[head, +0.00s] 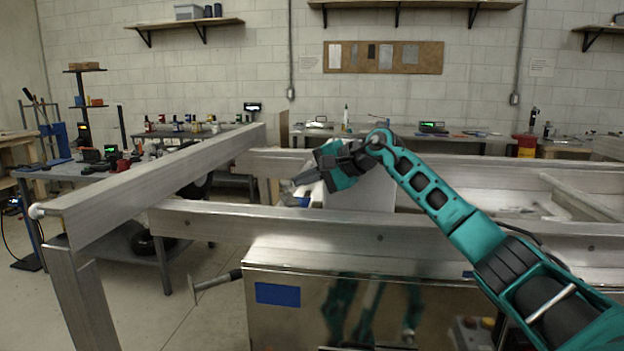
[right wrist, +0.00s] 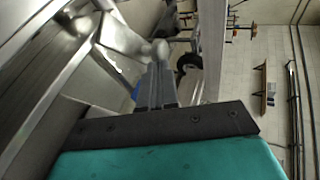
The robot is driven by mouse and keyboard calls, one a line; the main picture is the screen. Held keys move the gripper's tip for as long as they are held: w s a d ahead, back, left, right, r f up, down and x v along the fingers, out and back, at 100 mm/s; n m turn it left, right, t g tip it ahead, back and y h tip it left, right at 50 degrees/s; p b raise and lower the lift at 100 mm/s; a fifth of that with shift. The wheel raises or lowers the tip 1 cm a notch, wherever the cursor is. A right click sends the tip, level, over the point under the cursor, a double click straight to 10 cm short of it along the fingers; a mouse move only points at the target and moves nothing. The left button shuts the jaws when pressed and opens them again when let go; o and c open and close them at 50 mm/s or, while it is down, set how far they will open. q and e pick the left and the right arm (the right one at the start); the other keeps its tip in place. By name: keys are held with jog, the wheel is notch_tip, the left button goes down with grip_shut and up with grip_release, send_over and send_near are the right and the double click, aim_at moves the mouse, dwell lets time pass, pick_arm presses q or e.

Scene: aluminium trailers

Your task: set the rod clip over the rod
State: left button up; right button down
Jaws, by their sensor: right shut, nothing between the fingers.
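My right gripper (head: 300,180) reaches in from the right over the trailer's long beam, with its dark fingers pointing left. In the right wrist view the grey fingers (right wrist: 157,82) lie together, shut with nothing seen between them. A pale bar with a rounded end (right wrist: 158,48) shows just past the fingertips there; I cannot tell whether they touch or whether it is the rod. In the head view a metal rod (head: 218,281) with a flat end sticks out left from the steel box. I cannot make out the rod clip. My left gripper is out of view.
Aluminium trailer beams (head: 160,185) run along the left and across the front (head: 300,229). A steel box (head: 270,315) with a blue patch stands below the front beam. A pale block (head: 372,190) sits behind my right gripper. Work tables line the back wall.

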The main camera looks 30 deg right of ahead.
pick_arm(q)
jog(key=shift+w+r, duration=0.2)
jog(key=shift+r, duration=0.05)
pick_arm(e)
jog(key=shift+w+a, duration=0.25)
jog(key=shift+w, duration=0.15)
pick_arm(q)
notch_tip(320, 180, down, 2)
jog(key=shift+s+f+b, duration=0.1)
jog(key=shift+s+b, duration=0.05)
jog(key=shift+b, duration=0.7)
pick_arm(e)
jog(key=v, duration=1.2)
jog(key=shift+s+r, duration=0.2)
jog(key=shift+s, duration=0.15)
jog(key=shift+d, duration=0.2)
